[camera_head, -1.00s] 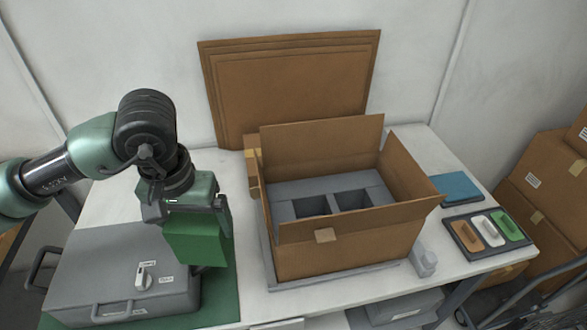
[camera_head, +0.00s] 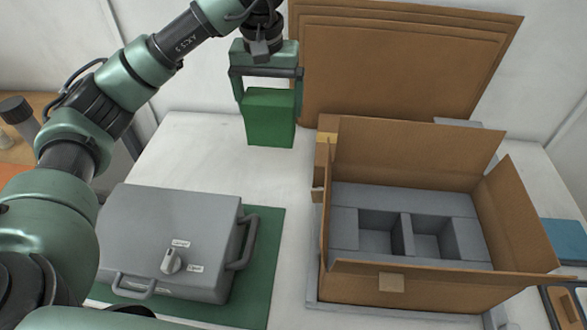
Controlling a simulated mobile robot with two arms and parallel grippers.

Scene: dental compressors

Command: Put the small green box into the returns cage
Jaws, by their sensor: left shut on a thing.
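The small green box (camera_head: 270,120) hangs upright in my left gripper (camera_head: 267,88), whose fingers are shut on its top part. The box is held up over the back of the white table, left of the open cardboard carton. My right gripper is out of view. No returns cage can be made out in this view.
An open cardboard carton (camera_head: 430,287) with a grey insert of two empty wells stands on the table (camera_head: 190,150). A grey case (camera_head: 165,225) lies on a green mat (camera_head: 262,285) at front left. Flat cardboard sheets (camera_head: 400,60) lean on the back wall. A blue item (camera_head: 565,243) lies at right.

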